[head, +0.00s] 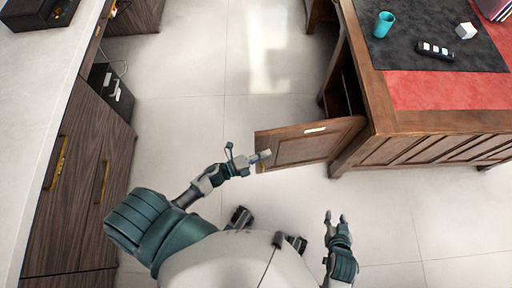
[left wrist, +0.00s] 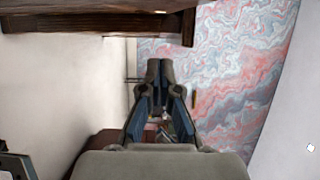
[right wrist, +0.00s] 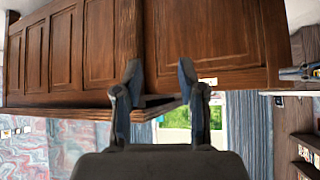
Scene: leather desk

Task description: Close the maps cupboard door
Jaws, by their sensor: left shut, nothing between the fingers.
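The maps cupboard door (head: 300,147) is a brown wooden panel with a white label. It stands open, swung out from the end of the wooden desk (head: 378,105), with its free edge toward the left. The dark cupboard opening (head: 343,95) shows behind it. My left gripper (head: 265,157) is shut and empty at the door's free edge; I cannot tell whether it touches. Its closed fingers show in the left wrist view (left wrist: 160,68). My right gripper (head: 335,217) is open and empty, in front of the door and apart from it. The labelled door also shows in the right wrist view (right wrist: 225,80).
A teal cup (head: 383,25), a white cube (head: 466,31) and a dark remote-like object (head: 435,50) are on the desk top. A counter with dark wood cabinets (head: 75,165) runs along the left. The pale tiled floor (head: 190,90) between is clear.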

